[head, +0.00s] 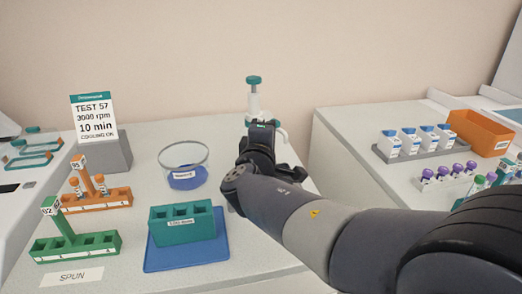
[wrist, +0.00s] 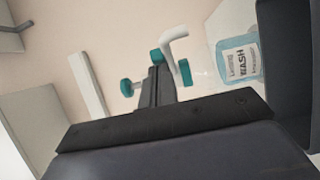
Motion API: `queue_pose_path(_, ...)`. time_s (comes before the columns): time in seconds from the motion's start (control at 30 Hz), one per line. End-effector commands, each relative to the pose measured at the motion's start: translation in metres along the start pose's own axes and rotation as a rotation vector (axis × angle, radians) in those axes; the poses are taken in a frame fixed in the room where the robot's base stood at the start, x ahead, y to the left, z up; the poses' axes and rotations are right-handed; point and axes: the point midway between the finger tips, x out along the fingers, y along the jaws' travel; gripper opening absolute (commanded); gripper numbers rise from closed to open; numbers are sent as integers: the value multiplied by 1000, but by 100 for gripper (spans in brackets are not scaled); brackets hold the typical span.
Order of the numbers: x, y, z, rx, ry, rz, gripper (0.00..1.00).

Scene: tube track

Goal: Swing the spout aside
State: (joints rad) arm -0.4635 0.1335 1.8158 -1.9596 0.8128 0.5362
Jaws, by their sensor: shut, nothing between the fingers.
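The wash dispenser shows in the head view as a white pump with a teal top (head: 253,80), standing beyond my arm with its lower part hidden. In the wrist view its clear bottle with a WASH label (wrist: 240,62) is at the upper right. Its white bent spout (wrist: 174,42) shows at the top, beside teal parts. My gripper (wrist: 156,75) is shut and empty, its dark fingers pointing at the spout and teal parts. I cannot tell whether they touch. In the head view my wrist covers most of the gripper and the bottle.
A glass bowl (head: 184,160) and a teal rack (head: 182,224) on a blue mat (head: 160,256) stand left of my arm. Orange (head: 97,201) and green (head: 75,246) racks are further left. The right bench (head: 345,135) holds bottles and tubes.

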Motion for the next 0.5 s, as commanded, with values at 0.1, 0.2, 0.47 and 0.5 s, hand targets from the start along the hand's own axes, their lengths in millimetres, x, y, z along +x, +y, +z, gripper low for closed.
queue_pose_path(0.1, 6, -7, 10, 4, -4, 3, 0)
queue_pose_path(0.2, 12, -7, 18, 3, -5, 2, 0)
queue_pose_path(0.47, 27, -4, 32, 1, -5, 1, 0)
queue_pose_path(0.5, 29, -4, 34, 2, -4, 0, 0)
